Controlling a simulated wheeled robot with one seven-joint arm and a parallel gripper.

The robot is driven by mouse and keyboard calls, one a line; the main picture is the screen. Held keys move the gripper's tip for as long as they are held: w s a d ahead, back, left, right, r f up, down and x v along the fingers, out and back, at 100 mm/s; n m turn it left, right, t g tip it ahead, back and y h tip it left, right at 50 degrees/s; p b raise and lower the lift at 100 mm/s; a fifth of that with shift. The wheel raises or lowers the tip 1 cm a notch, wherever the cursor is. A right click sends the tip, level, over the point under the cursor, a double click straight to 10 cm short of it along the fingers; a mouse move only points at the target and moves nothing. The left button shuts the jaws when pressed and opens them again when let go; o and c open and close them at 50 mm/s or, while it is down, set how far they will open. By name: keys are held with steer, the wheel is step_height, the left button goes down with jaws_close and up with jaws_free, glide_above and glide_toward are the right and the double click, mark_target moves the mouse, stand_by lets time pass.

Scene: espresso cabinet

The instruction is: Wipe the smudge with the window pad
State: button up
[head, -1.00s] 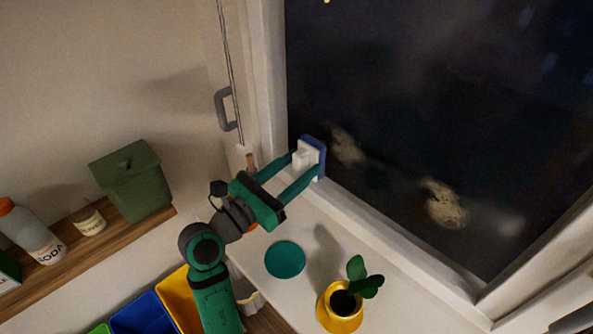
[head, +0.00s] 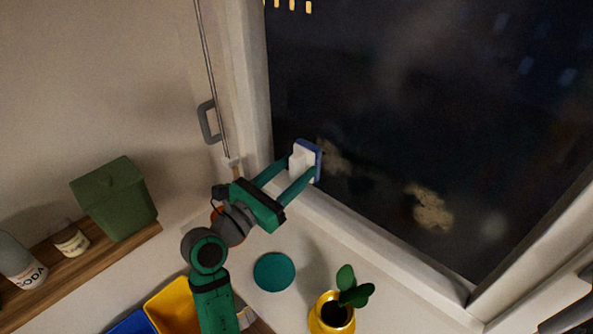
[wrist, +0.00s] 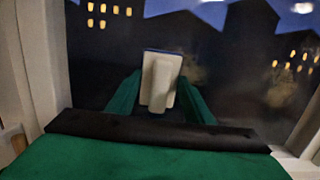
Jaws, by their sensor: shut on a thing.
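The window pad (head: 303,160) is a white block with a grip and a blue face. My gripper (head: 303,172) is shut on its white grip, and the blue face is turned to the dark window glass. The pad is at the glass's left side, and I cannot tell whether it touches. It also shows in the wrist view (wrist: 161,82) between my two green fingers. One tan smudge (head: 333,158) is just right of the pad and may be partly hidden by it. Another smudge (head: 430,207) lies farther right and lower on the glass. In the wrist view a faint smudge (wrist: 279,94) is right of the pad.
A yellow pot with a green plant (head: 333,315) and a teal disc (head: 274,272) are on the white sill below the window. A grey handle (head: 209,122) is left of the frame. A wooden shelf (head: 85,262) holds a green bin (head: 116,199) and jars.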

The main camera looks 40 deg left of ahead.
steer(key=shift+w+d, duration=0.1)
steer(key=shift+w, duration=0.9)
steer(key=shift+s, duration=0.2)
steer(key=shift+s+d, duration=0.2)
steer(key=shift+d, duration=5.05)
steer(key=shift+w+a, duration=0.2)
steer(key=shift+a, duration=2.45)
steer(key=shift+w+a, duration=0.2)
steer(key=shift+a, duration=2.45)
steer(key=shift+w+r, duration=0.1)
steer(key=shift+r, duration=1.25)
steer(key=shift+s+d, duration=0.15)
steer(key=shift+d, duration=1.6)
steer(key=shift+s+d, duration=0.15)
steer(key=shift+d, duration=1.65)
steer(key=shift+s+d, duration=0.15)
steer(key=shift+d, duration=1.6)
